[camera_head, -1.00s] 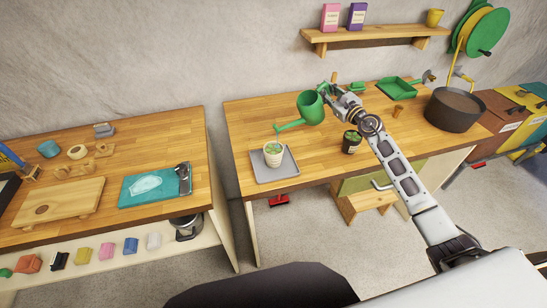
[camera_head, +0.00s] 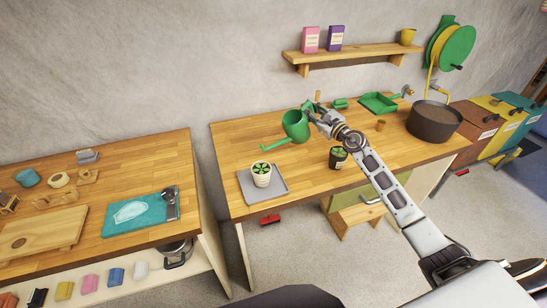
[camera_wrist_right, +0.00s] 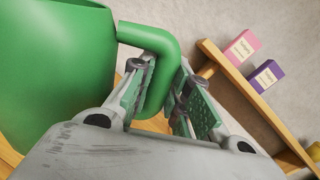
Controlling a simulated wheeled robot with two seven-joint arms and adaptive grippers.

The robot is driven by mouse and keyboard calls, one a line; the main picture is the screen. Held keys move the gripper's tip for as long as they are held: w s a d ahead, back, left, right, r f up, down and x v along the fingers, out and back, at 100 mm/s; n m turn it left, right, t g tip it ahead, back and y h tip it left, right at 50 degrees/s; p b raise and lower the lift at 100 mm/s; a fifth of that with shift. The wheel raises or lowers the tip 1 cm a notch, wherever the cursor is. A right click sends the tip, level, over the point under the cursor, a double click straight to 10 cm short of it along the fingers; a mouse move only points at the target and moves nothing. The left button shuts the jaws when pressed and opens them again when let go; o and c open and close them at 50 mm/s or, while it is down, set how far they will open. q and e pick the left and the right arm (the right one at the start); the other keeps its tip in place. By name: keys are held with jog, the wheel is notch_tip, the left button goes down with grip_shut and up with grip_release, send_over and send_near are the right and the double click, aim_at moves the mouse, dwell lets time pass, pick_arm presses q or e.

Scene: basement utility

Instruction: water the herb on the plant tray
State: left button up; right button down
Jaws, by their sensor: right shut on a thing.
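The green watering can (camera_head: 295,125) hangs in my right gripper (camera_head: 312,114), above the workbench. Its spout points left and down, its tip just above and behind the herb in a pale ribbed pot (camera_head: 261,180). No water shows. The pot stands upright on the grey plant tray (camera_head: 281,186). In the right wrist view, the fingers (camera_wrist_right: 160,80) of my right gripper close around the green handle (camera_wrist_right: 152,38), with the can's body at the left. My left gripper is not in view.
A second plant in a dark pot (camera_head: 338,158) stands right of the tray. A large dark basin (camera_head: 434,122), a green dustpan (camera_head: 379,103) and a small brown pot (camera_head: 381,125) stand farther right. A wall shelf (camera_head: 352,56) holds two boxes and a yellow cup.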

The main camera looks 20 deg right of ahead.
jog(key=shift+w+d+f+m+b, duration=0.15)
jog(key=shift+f+m, duration=0.25)
jog(key=shift+f, duration=0.4)
jog(key=shift+s+d+f+m+b, duration=0.1)
jog(key=shift+f+m+b, duration=0.1)
jog(key=shift+f+m, duration=0.4)
jog(key=shift+w+d+f+m+b, duration=0.1)
jog(key=shift+f+m+b, duration=0.1)
jog(key=shift+f, duration=0.75)
jog(key=shift+a+f, duration=0.1)
